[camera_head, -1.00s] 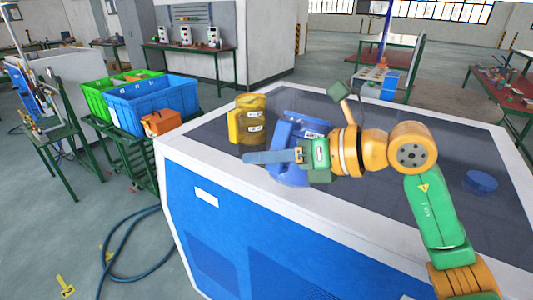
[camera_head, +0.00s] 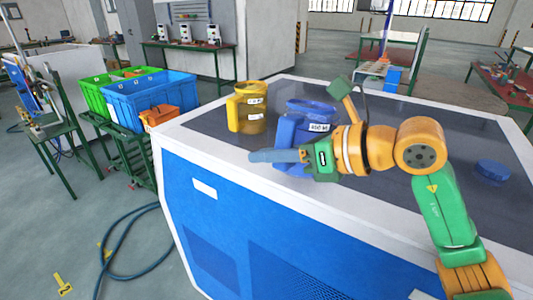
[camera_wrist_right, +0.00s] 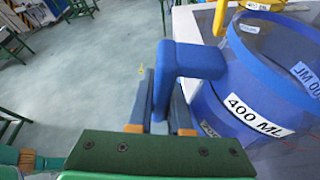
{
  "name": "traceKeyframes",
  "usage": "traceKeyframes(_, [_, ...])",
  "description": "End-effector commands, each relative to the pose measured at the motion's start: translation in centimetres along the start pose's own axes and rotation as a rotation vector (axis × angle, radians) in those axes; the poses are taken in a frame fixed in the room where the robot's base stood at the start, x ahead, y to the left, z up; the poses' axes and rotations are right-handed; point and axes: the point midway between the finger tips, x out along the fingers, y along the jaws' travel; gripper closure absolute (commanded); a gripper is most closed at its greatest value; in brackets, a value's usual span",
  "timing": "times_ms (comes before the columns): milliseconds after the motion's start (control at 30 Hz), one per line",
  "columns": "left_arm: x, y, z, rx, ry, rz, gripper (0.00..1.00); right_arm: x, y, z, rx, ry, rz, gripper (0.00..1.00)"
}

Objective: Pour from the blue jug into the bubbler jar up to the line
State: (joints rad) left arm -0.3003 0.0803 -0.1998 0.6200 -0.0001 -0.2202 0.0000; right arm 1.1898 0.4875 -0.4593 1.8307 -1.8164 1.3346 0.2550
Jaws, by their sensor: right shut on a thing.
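The blue jug (camera_head: 311,109) stands on the dark top of the blue-and-white cabinet, near its front edge. It shows large in the right wrist view (camera_wrist_right: 245,93), open at the top, with a 400 ML label. My right gripper (camera_head: 275,156) reaches it from the right and is shut on the jug's handle (camera_wrist_right: 192,60), which sits between the fingers in the wrist view (camera_wrist_right: 163,100). The lower part of the jug is partly hidden by the gripper. I cannot make out a bubbler jar. My left gripper is not in view.
A yellow jug (camera_head: 252,109) with white labels stands just left of the blue jug. A blue round disc (camera_head: 492,170) lies on the cabinet's right side. The top (camera_head: 215,124) is clear left of the yellow jug. Green and blue crates (camera_head: 160,98) stand at the left.

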Motion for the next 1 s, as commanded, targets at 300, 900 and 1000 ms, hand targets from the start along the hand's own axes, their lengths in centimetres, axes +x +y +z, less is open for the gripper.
traceKeyframes(300, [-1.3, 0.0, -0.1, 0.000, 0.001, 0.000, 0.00, -0.6, 0.3, 1.4, -0.001, -0.003, 0.000, 1.00])
traceKeyframes(900, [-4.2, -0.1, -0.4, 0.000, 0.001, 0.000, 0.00, -1.9, 1.1, 4.6, -0.001, -0.002, 0.000, 1.00])
traceKeyframes(1000, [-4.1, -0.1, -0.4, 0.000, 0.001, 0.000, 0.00, -1.9, 1.1, 4.6, -0.001, -0.002, 0.000, 1.00])
